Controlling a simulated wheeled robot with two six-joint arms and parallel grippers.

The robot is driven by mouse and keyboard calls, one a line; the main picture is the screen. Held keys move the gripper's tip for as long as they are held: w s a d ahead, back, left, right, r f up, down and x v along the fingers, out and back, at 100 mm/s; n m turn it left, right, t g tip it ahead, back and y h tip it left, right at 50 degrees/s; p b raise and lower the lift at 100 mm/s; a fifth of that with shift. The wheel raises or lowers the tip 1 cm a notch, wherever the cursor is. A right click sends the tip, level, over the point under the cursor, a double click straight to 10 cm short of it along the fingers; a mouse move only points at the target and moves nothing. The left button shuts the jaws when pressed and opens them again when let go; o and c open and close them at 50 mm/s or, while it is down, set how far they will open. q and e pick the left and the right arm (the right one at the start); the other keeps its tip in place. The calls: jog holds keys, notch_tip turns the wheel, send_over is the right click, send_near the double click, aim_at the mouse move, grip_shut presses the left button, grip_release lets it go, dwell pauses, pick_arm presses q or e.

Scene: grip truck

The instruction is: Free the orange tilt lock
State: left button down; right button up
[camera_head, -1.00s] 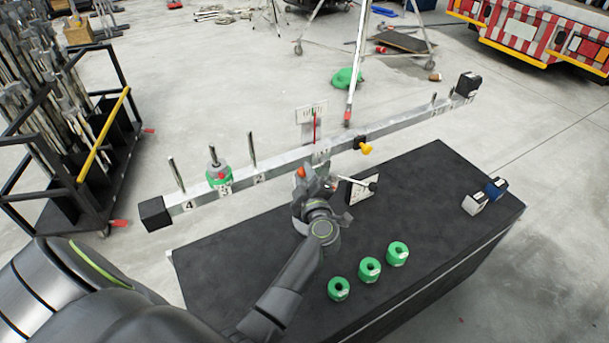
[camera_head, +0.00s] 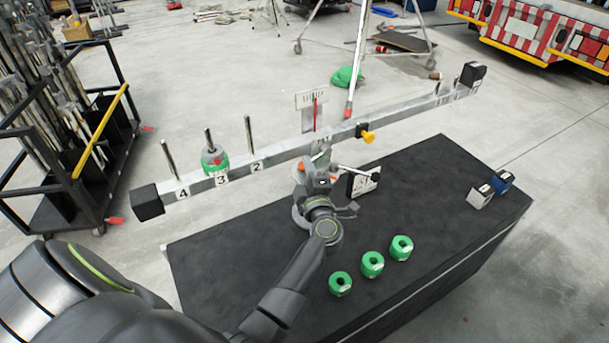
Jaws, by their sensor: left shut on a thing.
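A long grey balance beam (camera_head: 290,156) crosses above the black table. My left gripper (camera_head: 318,166) is at the beam's near side, close to its middle, below the upright plate with a red pointer (camera_head: 315,112). A small orange part (camera_head: 302,164), seemingly the tilt lock, shows beside its fingers. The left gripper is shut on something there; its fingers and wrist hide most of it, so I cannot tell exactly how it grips. A white plate with a lever (camera_head: 364,182) stands just right of the gripper. My right gripper is not in view.
A green weight (camera_head: 216,162) sits on peg 3 of the beam. A yellow knob (camera_head: 368,137) sticks out right of the middle. Several green weights (camera_head: 372,264) and two small blocks (camera_head: 481,197) stand on the black table (camera_head: 240,265). A rod rack (camera_head: 75,130) stands at left.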

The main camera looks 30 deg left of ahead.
pick_arm(q)
jog(key=shift+w+d+f+n+y+b, duration=0.2)
jog(key=shift+f+n+b, duration=0.35)
jog(key=shift+n+b, duration=0.45)
jog(key=shift+w+d+f+n+y+b, duration=0.1)
jog(key=shift+w+f+n+y+b, duration=0.15)
jog(key=shift+f+n+b, duration=0.55)
jog(key=shift+r+b, duration=0.3)
jog(key=shift+b, duration=0.05)
jog(key=c, duration=1.2)
grip_release()
